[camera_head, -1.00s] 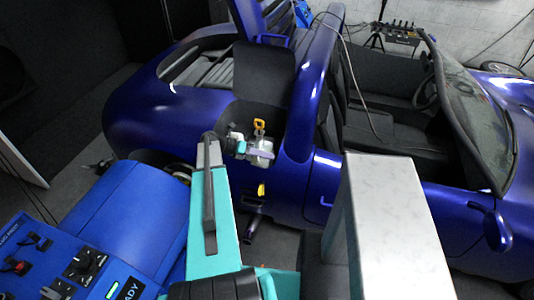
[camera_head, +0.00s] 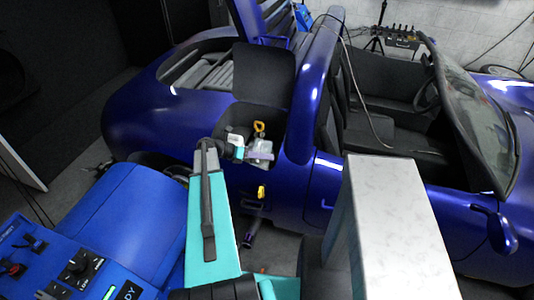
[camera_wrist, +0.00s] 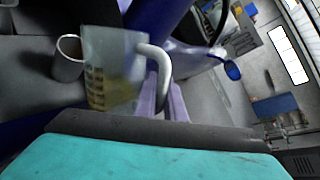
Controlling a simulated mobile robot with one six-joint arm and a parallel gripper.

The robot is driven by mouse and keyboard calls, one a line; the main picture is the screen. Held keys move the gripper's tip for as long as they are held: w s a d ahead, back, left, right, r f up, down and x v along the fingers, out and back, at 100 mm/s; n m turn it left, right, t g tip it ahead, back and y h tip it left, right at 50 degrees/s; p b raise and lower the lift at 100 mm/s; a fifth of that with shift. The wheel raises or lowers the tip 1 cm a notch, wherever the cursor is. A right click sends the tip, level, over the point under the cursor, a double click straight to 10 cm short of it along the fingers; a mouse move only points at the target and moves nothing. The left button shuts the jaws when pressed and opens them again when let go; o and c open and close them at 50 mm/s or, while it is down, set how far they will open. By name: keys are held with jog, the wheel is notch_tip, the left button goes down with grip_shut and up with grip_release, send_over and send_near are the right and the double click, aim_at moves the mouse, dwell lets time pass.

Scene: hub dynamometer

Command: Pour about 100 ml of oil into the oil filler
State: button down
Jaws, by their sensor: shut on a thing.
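My gripper (camera_wrist: 167,104) is shut on the white handle of a clear measuring jug (camera_wrist: 108,65). The jug has dark graduation marks and some yellowish oil low inside. In the head view the jug (camera_head: 264,150) is over the open bay at the car's rear side, with my purple fingers (camera_head: 259,156) across it. I cannot tell its exact tilt. A short grey open tube (camera_wrist: 68,58), which looks like the oil filler, shows left of the jug in the wrist view. It appears apart from the jug, and I cannot pick it out in the head view.
The blue car body (camera_head: 310,95) rises to the right. A blue control console (camera_head: 75,265) is at lower left.

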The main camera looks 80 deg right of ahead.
aim_at(264, 165)
jog(key=shift+a+f+b, duration=0.15)
jog(key=shift+b, duration=0.3)
jog(key=shift+a+f+m+g+h+b, duration=0.15)
jog(key=shift+a+m+g+h+b, duration=0.2)
jog(key=shift+b, duration=0.35)
jog(key=f+b, duration=0.1)
jog(key=a+f+m+h+b, duration=0.1)
jog(key=b, duration=0.1)
jog(key=shift+w+a, duration=0.2)
jog(key=shift+w+a+f+m+g+h+b, duration=0.1)
jog(key=shift+a+f+m+g+h+b, duration=0.6)
jog(key=shift+b, duration=1.7)
jog(key=shift+w+a+f+m+g+h+b, duration=0.15)
jog(key=shift+a+f+m+g+b, duration=0.55)
jog(key=shift+m+b, duration=1.15)
jog(key=shift+a+f+b, duration=0.1)
jog(key=shift+b, duration=0.85)
